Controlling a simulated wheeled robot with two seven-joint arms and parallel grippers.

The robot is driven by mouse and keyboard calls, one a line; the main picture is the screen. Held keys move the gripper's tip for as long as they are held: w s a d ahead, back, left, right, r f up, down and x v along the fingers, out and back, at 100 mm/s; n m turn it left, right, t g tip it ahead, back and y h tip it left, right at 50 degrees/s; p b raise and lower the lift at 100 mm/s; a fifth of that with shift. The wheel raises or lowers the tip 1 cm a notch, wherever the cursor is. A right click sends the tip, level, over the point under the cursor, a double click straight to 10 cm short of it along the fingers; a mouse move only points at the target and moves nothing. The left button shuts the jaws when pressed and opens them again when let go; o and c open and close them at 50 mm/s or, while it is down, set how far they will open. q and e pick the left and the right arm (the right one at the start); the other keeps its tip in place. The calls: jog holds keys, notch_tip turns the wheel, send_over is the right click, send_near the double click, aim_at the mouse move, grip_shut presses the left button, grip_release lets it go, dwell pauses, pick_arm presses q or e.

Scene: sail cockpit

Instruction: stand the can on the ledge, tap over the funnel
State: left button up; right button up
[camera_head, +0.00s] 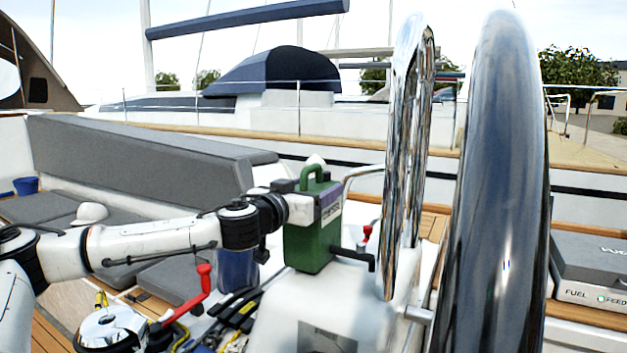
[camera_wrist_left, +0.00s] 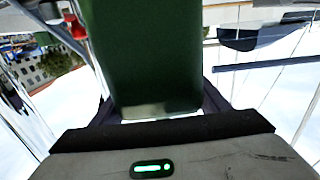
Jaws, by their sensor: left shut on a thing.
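The green can (camera_head: 308,245), with a top handle and a pale label, is upright at the middle of the head view. A black tap (camera_head: 362,258) sticks out to the right from its lower part. My left gripper (camera_head: 300,208) is shut on the can from the left. In the left wrist view the can (camera_wrist_left: 145,55) fills the space between the dark fingers. Below the can is a white moulded block (camera_head: 285,305); I cannot tell whether the can touches it, or whether it is the ledge. I cannot make out the funnel. My right gripper is not in view.
A large chrome wheel rim (camera_head: 490,200) stands close on the right. A red-handled winch (camera_head: 110,325) and coiled ropes (camera_head: 235,310) lie at lower left. A grey FUEL FEED box (camera_head: 590,270) is at far right. Grey cushions (camera_head: 140,160) line the seat behind.

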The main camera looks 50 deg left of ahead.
pick_arm(q)
jog(key=shift+r, duration=0.15)
jog(key=o, duration=1.9)
jog(key=shift+f, duration=0.4)
jog(key=shift+o, duration=0.8)
jog(key=shift+s+r, duration=0.1)
